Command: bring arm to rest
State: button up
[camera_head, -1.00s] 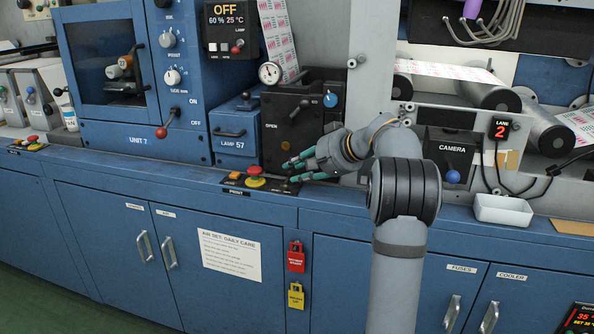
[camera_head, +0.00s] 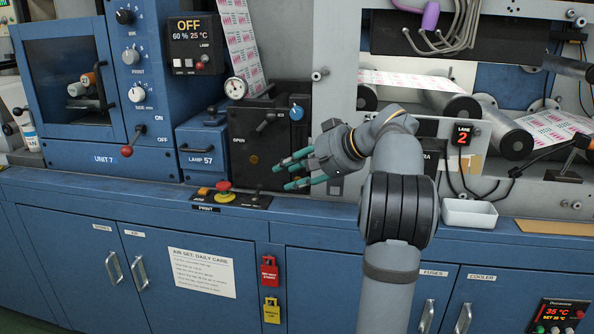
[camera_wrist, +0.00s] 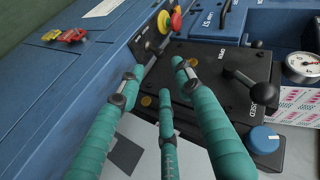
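My gripper (camera_head: 283,177) has green ribbed fingers and is empty. In the head view it hangs in front of the lower part of a black panel (camera_head: 243,140) with a handle, above the counter edge, with its fingers pointing left. In the wrist view my gripper (camera_wrist: 158,76) shows its fingers spread apart with nothing between them. The black panel (camera_wrist: 205,75) lies beyond them. My arm rises from the bottom of the head view and bends left at the wrist. Whether the fingers touch anything is not clear.
A red stop button (camera_head: 223,186) on the print control box sits left of my fingertips. A blue knob (camera_head: 296,112) is above them. A white tray (camera_head: 469,213) stands right of my arm.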

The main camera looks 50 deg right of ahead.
aim_at(263, 185)
jog(key=shift+v, duration=1.1)
jog(key=shift+w, duration=0.1)
jog(key=x, duration=1.2)
jog(key=shift+f, duration=0.2)
jog(key=shift+r+p, duration=0.3)
jog(key=shift+p, duration=0.35)
jog(key=shift+f, duration=0.2)
